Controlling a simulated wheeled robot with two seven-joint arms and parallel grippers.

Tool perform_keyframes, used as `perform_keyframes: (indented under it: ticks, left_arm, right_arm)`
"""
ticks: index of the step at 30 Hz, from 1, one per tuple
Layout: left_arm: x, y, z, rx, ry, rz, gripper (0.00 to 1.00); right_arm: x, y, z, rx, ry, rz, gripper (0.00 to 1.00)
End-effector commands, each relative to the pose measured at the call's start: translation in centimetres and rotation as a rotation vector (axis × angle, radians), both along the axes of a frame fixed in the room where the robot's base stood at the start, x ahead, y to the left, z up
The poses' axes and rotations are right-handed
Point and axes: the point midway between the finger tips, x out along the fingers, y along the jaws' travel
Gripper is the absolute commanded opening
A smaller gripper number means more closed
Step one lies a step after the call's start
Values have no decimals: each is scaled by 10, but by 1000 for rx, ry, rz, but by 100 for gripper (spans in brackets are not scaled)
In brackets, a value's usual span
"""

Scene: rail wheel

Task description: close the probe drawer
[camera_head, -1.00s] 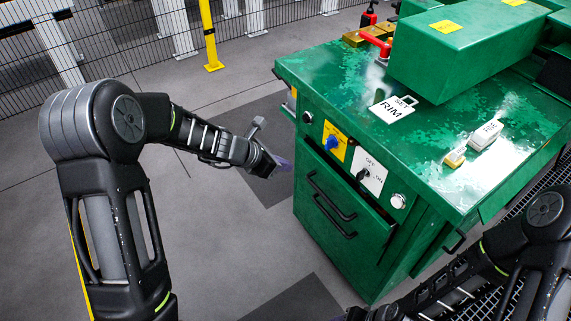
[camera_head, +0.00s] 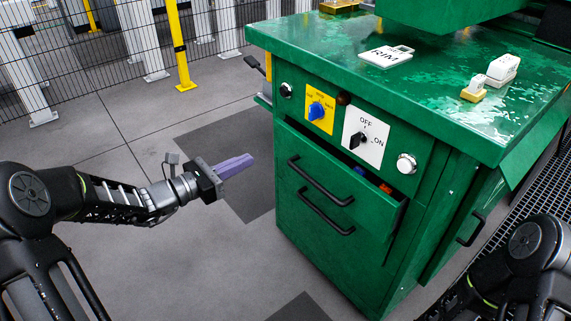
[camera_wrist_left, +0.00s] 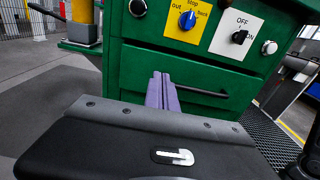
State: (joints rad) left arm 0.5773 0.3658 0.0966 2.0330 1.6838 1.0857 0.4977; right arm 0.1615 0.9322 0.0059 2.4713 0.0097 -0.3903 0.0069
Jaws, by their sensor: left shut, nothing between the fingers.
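The green cabinet's upper drawer (camera_head: 345,178) stands partly out, with small blue and red items visible inside near its right end. Its black bar handle (camera_head: 320,182) is on the front; the handle also shows in the left wrist view (camera_wrist_left: 205,91). My left gripper (camera_head: 250,160) has purple fingers, shut and empty, held in the air left of the drawer front and apart from it in the head view. In the left wrist view its fingers (camera_wrist_left: 161,76) point toward the drawer front, left of the handle's right end. My right gripper is out of view; only that arm shows.
A second black handle (camera_head: 326,213) sits just below. Above the drawer are a blue knob (camera_head: 317,110), a black OFF/ON switch (camera_head: 361,140) and a white button (camera_head: 406,163). A side door (camera_head: 455,235) is at right. Floor is clear in front.

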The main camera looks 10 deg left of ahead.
Motion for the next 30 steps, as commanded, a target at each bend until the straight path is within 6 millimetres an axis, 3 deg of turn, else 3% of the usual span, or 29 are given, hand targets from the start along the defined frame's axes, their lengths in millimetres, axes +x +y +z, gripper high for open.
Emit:
perform_keyframes:
  ticks: [1,17,23,30]
  left_arm:
    - [0,3,-4,-4,-15,6,0]
    - [4,0,0,-8,-26,7,0]
    - [21,-16,-2,-9,-26,4,0]
    - [57,-46,-3,-10,-26,5,0]
  right_arm:
    - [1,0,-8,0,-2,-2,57]
    - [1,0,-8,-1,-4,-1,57]
    - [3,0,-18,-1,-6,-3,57]
    - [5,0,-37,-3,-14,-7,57]
